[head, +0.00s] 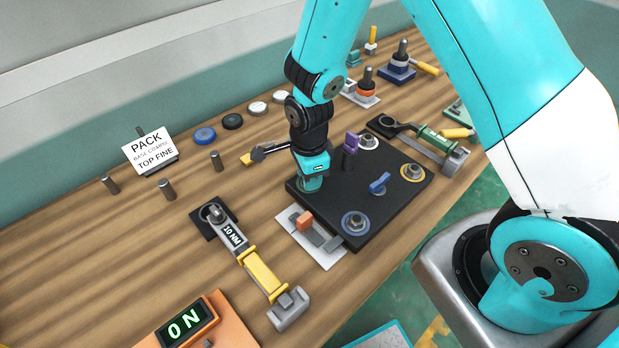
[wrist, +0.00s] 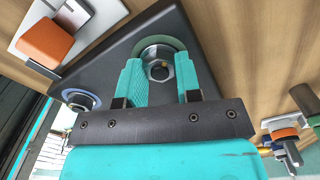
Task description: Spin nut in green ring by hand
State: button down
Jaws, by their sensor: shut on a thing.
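The black plate (head: 335,192) lies on the wooden bench and carries several nuts in coloured rings. In the head view, my gripper (head: 311,182) points down at the plate's left corner and hides the nut and ring there. In the wrist view, my gripper (wrist: 159,75) has its two teal fingers on either side of a metal nut (wrist: 158,69), shut on it. The nut sits in a dull green ring (wrist: 176,45) on the plate (wrist: 112,55). Part of the ring is hidden by the fingers.
A 10 NM torque wrench (head: 245,255) lies to the left. An orange block (head: 305,221) is close in front.

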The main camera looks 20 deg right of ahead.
jog(key=m, duration=0.4)
jog(key=shift+m, duration=0.4)
jog(key=m, duration=0.4)
jog(key=shift+p, duration=0.35)
jog(key=c, duration=0.7)
grip_release()
jog(key=shift+r, duration=0.1)
notch_tip(320, 180, up, 8)
jog(key=p, duration=0.6)
